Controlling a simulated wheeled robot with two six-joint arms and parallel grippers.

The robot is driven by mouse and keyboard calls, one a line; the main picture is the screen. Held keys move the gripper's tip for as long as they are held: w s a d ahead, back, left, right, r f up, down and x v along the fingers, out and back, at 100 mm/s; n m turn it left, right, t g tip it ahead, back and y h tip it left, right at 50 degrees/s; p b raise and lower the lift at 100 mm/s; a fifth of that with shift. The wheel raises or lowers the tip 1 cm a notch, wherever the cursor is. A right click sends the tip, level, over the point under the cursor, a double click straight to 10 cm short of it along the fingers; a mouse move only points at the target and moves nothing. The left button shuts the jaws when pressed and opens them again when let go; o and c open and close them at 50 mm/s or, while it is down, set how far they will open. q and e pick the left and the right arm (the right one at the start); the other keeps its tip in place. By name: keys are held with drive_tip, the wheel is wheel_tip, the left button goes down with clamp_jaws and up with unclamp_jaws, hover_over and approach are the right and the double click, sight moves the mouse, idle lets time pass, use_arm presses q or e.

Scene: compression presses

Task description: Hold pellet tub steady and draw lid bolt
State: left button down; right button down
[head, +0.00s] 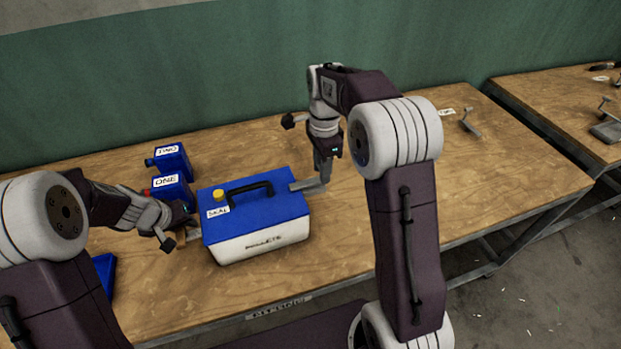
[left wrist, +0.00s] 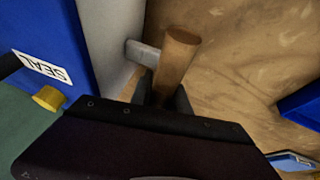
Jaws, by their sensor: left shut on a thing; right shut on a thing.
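The pellet tub (head: 262,246) stands on the bench, white with a blue lid (head: 281,207), black carry handle (head: 250,190), yellow cap (head: 219,194) and SEAL label; the left wrist view shows its side wall (left wrist: 120,50). My left gripper (head: 193,228) is at the tub's left side. In the left wrist view its fingers (left wrist: 165,98) are shut on a brown side grip (left wrist: 177,58), which a grey stub joins to the wall. My right gripper (head: 323,178) points down, shut on the grey lid bolt (head: 305,185) at the lid's right edge. Its fingers hide part of the bolt.
Blue containers labelled TWO (head: 172,160) and ONE (head: 170,188) stand behind and left of the tub. A blue object (head: 104,270) lies at the front left. Metal fittings (head: 468,122) lie far right on the bench. Bench right of the bolt is clear.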

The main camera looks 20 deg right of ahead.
drive_tip(key=shift+w+d, duration=0.1)
drive_tip(key=shift+d, duration=1.85)
drive_tip(key=c, duration=0.9)
unclamp_jaws()
wheel_tip(320, 180, up, 12)
drive_tip(key=shift+r, duration=0.1)
use_arm(q)
drive_tip(key=c, duration=1.2)
unclamp_jaws()
drive_tip(key=shift+o, duration=0.2)
